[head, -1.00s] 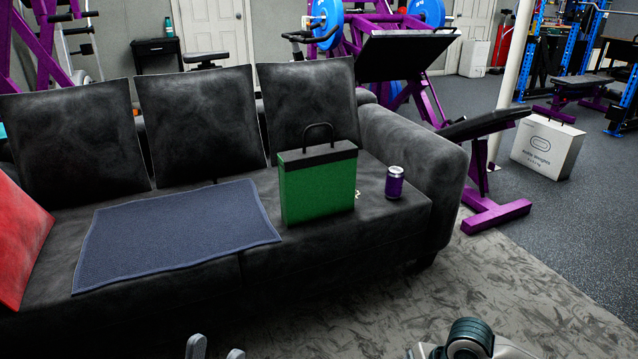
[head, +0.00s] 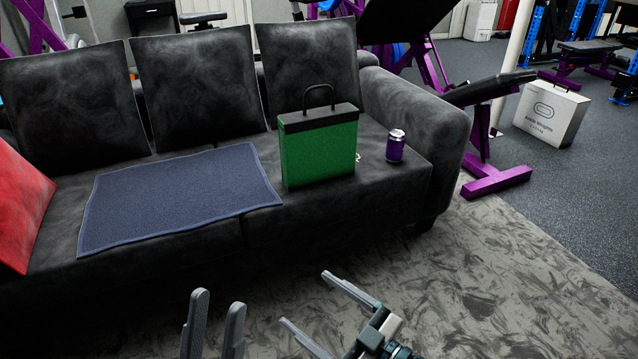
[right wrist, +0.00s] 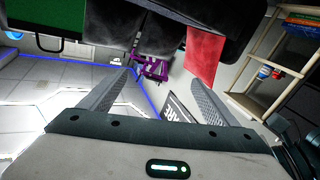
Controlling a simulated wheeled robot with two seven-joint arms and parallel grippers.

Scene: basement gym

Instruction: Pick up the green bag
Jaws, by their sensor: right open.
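The green bag (head: 320,152) has a black top band and a black loop handle. It stands upright on the right seat of the black sofa. Its green side and black top also show at the upper left of the right wrist view (right wrist: 48,18). My left gripper (head: 218,300) is at the bottom of the head view, in front of the sofa, fingers apart and empty. My right gripper (head: 304,297) is to its right, below the bag in the picture, open and empty. Its spread fingers show in the right wrist view (right wrist: 160,84). Neither gripper touches the bag.
A purple can (head: 396,147) stands right of the bag, near the sofa's armrest (head: 418,112). A blue-grey mat (head: 180,196) lies left of the bag. A red cushion (head: 18,215) is at far left. Patterned carpet (head: 480,270) in front is clear.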

